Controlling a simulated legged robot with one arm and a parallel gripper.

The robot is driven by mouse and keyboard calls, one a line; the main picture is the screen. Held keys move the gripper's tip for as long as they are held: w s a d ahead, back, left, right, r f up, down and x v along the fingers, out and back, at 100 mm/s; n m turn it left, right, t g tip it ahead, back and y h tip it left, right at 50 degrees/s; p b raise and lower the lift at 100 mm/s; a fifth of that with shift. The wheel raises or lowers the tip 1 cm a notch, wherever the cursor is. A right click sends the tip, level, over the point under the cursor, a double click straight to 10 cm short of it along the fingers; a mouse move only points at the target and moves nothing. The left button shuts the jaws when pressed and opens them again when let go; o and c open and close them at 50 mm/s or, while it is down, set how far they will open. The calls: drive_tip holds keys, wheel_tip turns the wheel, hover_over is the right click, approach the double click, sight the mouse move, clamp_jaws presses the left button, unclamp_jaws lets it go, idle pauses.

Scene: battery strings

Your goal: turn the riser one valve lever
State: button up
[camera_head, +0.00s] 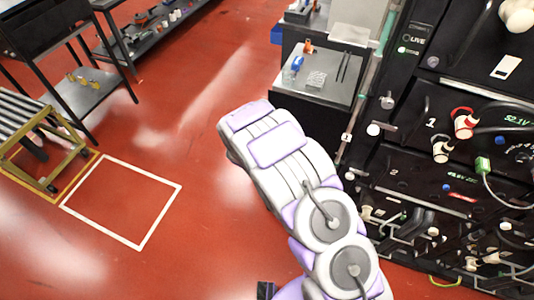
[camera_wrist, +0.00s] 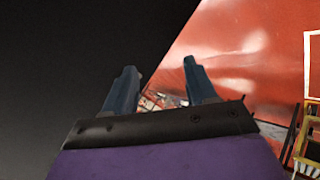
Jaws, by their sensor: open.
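My gripper (camera_wrist: 161,72) is open in the wrist view, with two blue-grey fingers apart and nothing held between them. A dark surface fills the left of that view and red floor the right. In the head view my white and lilac arm covers the lower middle, and I cannot make out the gripper's fingers there. A thin upright pipe (camera_head: 367,97) runs along the left edge of the black rack, near a small white tag marked 1 (camera_head: 346,137). I cannot clearly pick out the riser one valve lever in either view.
The black battery rack (camera_head: 408,160) with cables and connectors stands at the right. A grey-topped bench (camera_head: 325,95) with small tools stands behind my arm. A roller stand (camera_head: 45,150) and dark shelving (camera_head: 90,95) are at the left. A white floor outline (camera_head: 150,177) encloses clear red floor.

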wheel_tip(320, 180, up, 7)
drive_tip(key=s+m+g+y, duration=0.1)
drive_tip(key=shift+d+f+p, duration=0.15)
drive_tip(key=shift+d+p, duration=0.05)
drive_tip(key=shift+p, duration=0.2)
drive_tip(key=shift+o, duration=0.2)
drive_tip(key=shift+s+f, duration=0.1)
wheel_tip(320, 180, down, 18)
drive_tip(key=s+m+t+h+b, duration=0.2)
drive_tip(key=s+m+h, duration=0.1)
drive_tip(key=h, duration=0.1)
drive_tip(key=s+d+f+t+h+b, duration=0.1)
drive_tip(key=s+d+f+t+h, duration=0.25)
drive_tip(key=s+f, duration=0.2)
drive_tip(key=s+d+f+t+h+b, duration=0.2)
drive_tip(key=s+d+f, duration=0.25)
drive_tip(key=s, duration=0.25)
drive_tip(key=f+x, duration=0.1)
drive_tip(key=x, duration=1.6)
drive_tip(key=shift+w+d+r+m, duration=0.2)
drive_tip(key=shift+d+r+m, duration=0.05)
drive_tip(key=shift+m, duration=0.15)
drive_tip(key=shift+g+y, duration=0.25)
drive_tip(key=shift+c, duration=0.3)
